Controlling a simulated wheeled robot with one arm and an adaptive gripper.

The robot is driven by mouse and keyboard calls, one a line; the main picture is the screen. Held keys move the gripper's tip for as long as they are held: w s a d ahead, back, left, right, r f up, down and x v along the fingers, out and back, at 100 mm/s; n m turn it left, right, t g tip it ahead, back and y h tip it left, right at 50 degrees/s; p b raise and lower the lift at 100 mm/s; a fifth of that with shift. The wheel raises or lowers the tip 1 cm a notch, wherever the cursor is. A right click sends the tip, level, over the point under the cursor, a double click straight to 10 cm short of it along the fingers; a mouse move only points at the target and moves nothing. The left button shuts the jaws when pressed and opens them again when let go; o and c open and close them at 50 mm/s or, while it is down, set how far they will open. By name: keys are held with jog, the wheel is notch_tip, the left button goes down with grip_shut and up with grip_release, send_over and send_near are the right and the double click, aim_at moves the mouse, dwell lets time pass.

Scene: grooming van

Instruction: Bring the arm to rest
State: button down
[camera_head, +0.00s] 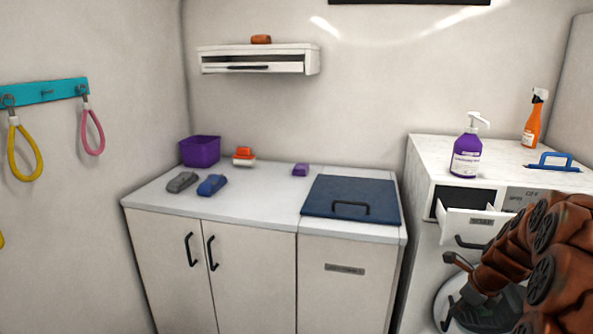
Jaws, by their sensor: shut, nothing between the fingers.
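My arm (555,262), with reddish-brown links, reaches in from the lower right edge of the head view. My gripper (456,290) is at its left end, low in front of the washing machine (418,262). It is shut and holds nothing. Its dark fingers show small against the machine's round door, so their exact pose is hard to read. The gripper is below the partly open drawer (468,227) and right of the cabinet (343,296). I cannot tell whether it touches the machine.
The counter holds a purple bin (200,151), several brushes and a blue lid (352,198). A purple pump bottle (467,156), an orange spray bottle (533,120) and a blue-handled tool (553,163) are on the machine. A shelf (258,59) hangs above. Leashes hang left.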

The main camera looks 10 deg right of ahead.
jog(key=s+a+r+n+g+p, duration=0.1)
jog(key=s+a+r+n, duration=0.2)
jog(key=a+n, duration=0.3)
jog(key=s+a+r+n+g+p, duration=0.1)
jog(key=s+a+r+n, duration=0.25)
jog(key=a, duration=0.55)
jog(key=s+a+r+n+g+p, duration=0.1)
jog(key=s+a+r+n, duration=0.15)
jog(key=a+n, duration=0.35)
jog(key=s+a+r+n+g+p, duration=0.1)
jog(key=s+a+n, duration=0.4)
jog(key=s, duration=0.5)
jog(key=s+a+r+n+g+h+p, duration=0.1)
jog(key=s+a+r+n, duration=0.3)
jog(key=s+n, duration=0.6)
jog(key=shift+a+r+p, duration=0.15)
jog(key=shift+a+p, duration=0.55)
jog(key=shift+a, duration=0.35)
jog(key=shift+s, duration=0.1)
